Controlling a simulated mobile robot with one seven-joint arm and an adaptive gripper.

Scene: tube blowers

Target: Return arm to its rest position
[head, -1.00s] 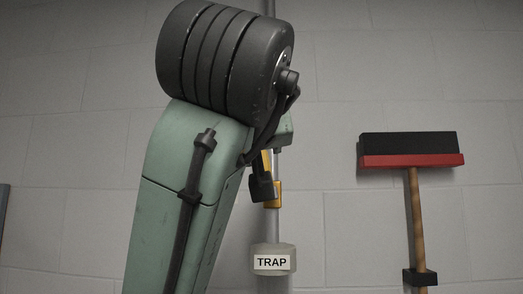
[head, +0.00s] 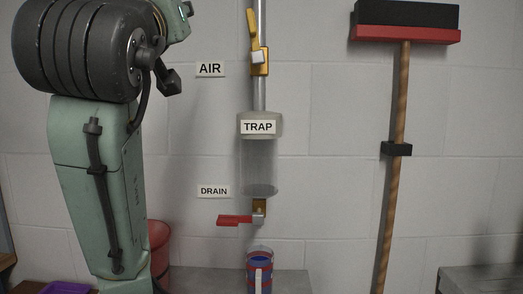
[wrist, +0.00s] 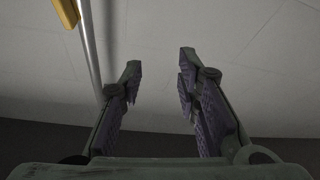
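My arm fills the left of the head view, a green link with dark rounded joint housings at its top. My gripper (wrist: 160,82) shows in the wrist view with its two purple-padded fingers apart and nothing between them. In the head view the fingers cannot be made out; a small part of the wrist end shows at the top, right of the dark joint.
A pipe (head: 260,95) on the block wall carries a yellow valve handle (head: 254,30), a clear trap (head: 259,165) and a red drain handle (head: 234,220). A blue and red cup (head: 259,272) stands below on a grey surface (head: 205,282). A broom (head: 402,110) hangs right. A red bucket (head: 159,250) is behind my arm.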

